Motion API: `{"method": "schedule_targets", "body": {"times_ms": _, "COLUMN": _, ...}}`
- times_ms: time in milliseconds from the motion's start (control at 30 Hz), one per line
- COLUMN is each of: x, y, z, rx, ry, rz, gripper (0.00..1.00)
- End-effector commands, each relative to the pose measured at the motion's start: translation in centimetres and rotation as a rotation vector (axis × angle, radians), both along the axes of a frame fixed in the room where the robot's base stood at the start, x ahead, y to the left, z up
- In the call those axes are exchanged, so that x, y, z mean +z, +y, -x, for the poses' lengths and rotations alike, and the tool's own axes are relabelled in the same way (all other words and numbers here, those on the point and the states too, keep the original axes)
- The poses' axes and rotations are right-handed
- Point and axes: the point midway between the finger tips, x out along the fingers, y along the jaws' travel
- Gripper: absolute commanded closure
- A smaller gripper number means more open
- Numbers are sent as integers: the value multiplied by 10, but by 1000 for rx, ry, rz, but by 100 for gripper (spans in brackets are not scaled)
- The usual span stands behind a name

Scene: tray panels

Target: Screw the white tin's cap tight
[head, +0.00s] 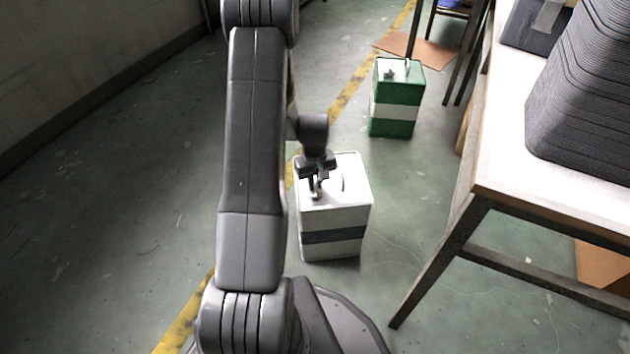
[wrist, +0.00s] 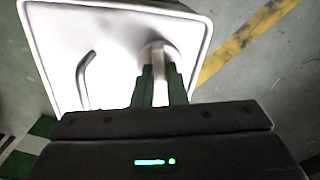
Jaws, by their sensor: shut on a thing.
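The white tin (head: 335,218) with a dark band stands upright on the floor in the head view. Its white top (wrist: 112,30) fills the upper left of the wrist view, with a bent handle (wrist: 85,78) on it. My gripper (head: 316,190) is over the left part of the tin's top, pointing down. In the wrist view its green fingers (wrist: 160,82) are shut on the tin's round pale cap (wrist: 158,52). The fingers hide part of the cap, and its thread cannot be seen.
A green tin (head: 394,127) with a white band stands farther back. A table (head: 560,192) with a dark ribbed stack (head: 590,100) is at the right. Cardboard (head: 425,50) lies behind. The floor at the left is clear, beyond a yellow line (head: 348,98).

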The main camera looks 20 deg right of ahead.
Motion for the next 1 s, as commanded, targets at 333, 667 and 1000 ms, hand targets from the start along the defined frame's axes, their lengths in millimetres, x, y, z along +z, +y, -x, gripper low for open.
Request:
{"method": "schedule_targets", "body": {"times_ms": 333, "x": 0, "y": 0, "z": 0, "rx": -184, "ry": -1, "rz": 0, "gripper": 100}}
{"method": "schedule_targets", "body": {"times_ms": 667, "x": 0, "y": 0, "z": 0, "rx": -236, "ry": -1, "rz": 0, "gripper": 100}}
{"method": "schedule_targets", "body": {"times_ms": 1000, "x": 0, "y": 0, "z": 0, "rx": -236, "ry": -1, "rz": 0, "gripper": 82}}
